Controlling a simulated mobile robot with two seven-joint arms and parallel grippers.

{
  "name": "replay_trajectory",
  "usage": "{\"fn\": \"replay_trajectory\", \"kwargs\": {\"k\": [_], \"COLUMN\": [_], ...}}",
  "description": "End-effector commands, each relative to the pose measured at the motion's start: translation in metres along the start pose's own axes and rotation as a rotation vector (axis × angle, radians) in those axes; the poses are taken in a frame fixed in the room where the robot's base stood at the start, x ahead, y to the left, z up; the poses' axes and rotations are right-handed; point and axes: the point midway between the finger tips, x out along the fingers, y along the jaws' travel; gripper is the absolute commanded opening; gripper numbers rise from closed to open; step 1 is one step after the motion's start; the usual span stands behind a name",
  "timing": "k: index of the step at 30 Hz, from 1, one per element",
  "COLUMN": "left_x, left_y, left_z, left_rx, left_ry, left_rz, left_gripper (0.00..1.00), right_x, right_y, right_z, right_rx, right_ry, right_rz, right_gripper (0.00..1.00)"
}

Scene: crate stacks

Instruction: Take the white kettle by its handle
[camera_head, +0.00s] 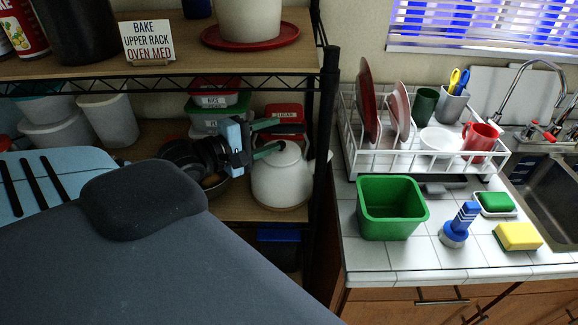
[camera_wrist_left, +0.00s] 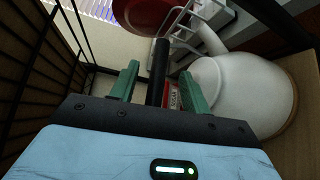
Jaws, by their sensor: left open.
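The white kettle (camera_head: 282,185) stands upright on the lower wooden shelf, near the shelf's right post. It also shows in the left wrist view (camera_wrist_left: 245,100), at the right, with its spout pointing up and away. My left gripper (camera_head: 280,137), light blue with green fingers, is just above the kettle's left side. In the left wrist view its two fingers (camera_wrist_left: 160,74) are apart. My right gripper is out of view.
Dark pans (camera_head: 185,157) sit left of the kettle. A red sugar container (camera_head: 286,112) stands behind it. The upper shelf (camera_head: 180,62) hangs close above, and a black post (camera_head: 325,130) stands at the right. The counter beyond holds a dish rack and green tub (camera_head: 392,212).

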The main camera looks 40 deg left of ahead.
Motion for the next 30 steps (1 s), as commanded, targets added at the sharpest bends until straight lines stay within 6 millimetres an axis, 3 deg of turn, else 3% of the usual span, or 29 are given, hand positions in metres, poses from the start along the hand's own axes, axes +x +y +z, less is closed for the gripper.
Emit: {"fn": "replay_trajectory", "kwargs": {"k": [12,23,30], "left_x": [0.042,0.045,0.045], "left_y": [-0.001,0.000,-0.001], "left_z": [-0.004,-0.004,-0.004], "left_rx": [0.001,0.000,0.000], "left_ry": [0.000,0.000,0.000], "left_rz": [0.000,0.000,0.000], "left_gripper": [0.47,0.47,0.15], "right_x": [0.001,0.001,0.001], "right_y": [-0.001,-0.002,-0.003], "right_z": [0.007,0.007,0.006], "right_rx": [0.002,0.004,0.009], "right_ry": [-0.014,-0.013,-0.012], "right_rz": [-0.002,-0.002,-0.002], "right_gripper": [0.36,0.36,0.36]}}
